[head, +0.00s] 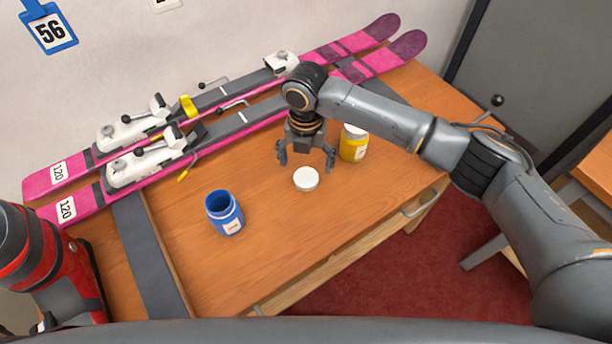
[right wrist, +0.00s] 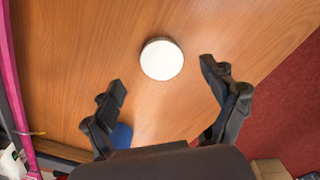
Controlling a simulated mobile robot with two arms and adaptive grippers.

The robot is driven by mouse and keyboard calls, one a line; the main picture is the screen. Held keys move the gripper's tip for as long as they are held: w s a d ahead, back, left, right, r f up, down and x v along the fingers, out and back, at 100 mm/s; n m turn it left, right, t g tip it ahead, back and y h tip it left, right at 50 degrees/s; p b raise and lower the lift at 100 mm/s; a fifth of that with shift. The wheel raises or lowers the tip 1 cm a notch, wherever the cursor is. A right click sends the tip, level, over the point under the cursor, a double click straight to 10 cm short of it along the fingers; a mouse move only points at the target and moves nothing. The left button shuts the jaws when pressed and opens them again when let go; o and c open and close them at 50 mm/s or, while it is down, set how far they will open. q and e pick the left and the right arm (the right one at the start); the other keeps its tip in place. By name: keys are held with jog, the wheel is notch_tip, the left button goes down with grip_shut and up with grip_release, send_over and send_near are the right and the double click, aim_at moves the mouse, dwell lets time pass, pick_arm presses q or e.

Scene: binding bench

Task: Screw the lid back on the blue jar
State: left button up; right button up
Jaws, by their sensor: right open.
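The blue jar (head: 226,214) stands open and upright on the wooden bench, with its mouth uncovered and a white label on its side. A round white lid (head: 306,179) lies flat on the bench to the right of the jar. My right gripper (head: 306,163) is open and empty, pointing down just above and behind the lid. In the right wrist view the lid (right wrist: 162,60) shows ahead of and between the spread fingers (right wrist: 163,78). A bit of the blue jar (right wrist: 121,136) shows there, mostly hidden by a finger. My left gripper is not in view.
A yellow jar with a white lid (head: 354,144) stands close to the right of my right gripper. Two pink skis (head: 375,64) with bindings lie along the back. A red and black boot-like object (head: 68,280) is at the left. The bench front is clear.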

aim_at(306, 177)
jog(key=shift+s+f+p, duration=0.2)
jog(key=shift+f+p, duration=0.2)
jog(key=shift+f, duration=1.8)
jog(key=c, duration=0.7)
